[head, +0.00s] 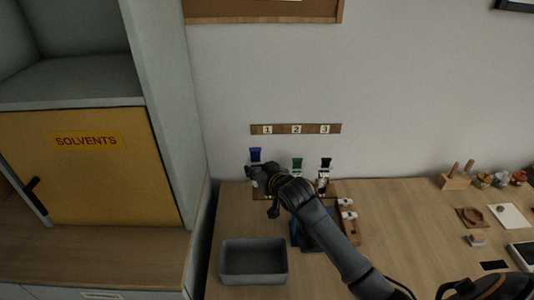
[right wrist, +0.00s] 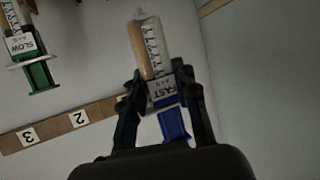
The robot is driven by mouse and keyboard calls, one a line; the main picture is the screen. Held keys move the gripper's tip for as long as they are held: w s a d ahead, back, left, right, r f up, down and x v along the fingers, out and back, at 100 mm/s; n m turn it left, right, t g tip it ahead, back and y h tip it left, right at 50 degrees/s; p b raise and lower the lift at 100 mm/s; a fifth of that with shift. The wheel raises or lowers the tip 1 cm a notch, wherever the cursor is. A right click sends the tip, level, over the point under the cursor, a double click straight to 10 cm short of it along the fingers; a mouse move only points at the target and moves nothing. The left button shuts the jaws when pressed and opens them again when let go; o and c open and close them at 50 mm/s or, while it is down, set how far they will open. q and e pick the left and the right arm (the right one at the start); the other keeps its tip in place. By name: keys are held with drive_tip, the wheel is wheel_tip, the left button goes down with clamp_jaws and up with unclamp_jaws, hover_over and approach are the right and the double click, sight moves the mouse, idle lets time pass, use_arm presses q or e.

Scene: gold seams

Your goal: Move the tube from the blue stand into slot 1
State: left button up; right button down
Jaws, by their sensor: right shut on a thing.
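The tube (right wrist: 152,45) has tan contents, a printed scale, a "FAST" label and a blue plunger (right wrist: 173,123). My right gripper (right wrist: 162,88) is shut on it around the label. In the head view the blue top (head: 255,154) stands upright below number 1, just above my right gripper (head: 256,172). The arm and gripper hide the tube's lower part, so I cannot tell whether it sits in slot 1. The blue stand (head: 295,236) is partly hidden behind my right arm. My left gripper is not in view.
A number strip (head: 283,129) marks 1, 2 and 3 on the wall. Green-topped (head: 297,163) and black-topped (head: 326,163) tubes stand below 2 and 3. A grey bin (head: 253,262) is at the front left. The cabinet (head: 165,110) side rises close on the left.

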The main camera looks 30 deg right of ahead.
drive_tip(key=w+d+f+h+b, duration=0.1)
drive_tip(key=w+d+f+b, duration=0.3)
drive_tip(key=d, duration=0.2)
drive_tip(key=shift+w+d+f+m, duration=0.25)
drive_tip(key=shift+w+m, duration=0.15)
idle(0.5)
drive_tip(key=shift+f, duration=0.4)
idle(0.7)
drive_tip(key=shift+f+b, duration=0.35)
drive_tip(key=shift+f, duration=1.3)
idle(1.2)
drive_tip(key=shift+f, duration=0.3)
idle(0.7)
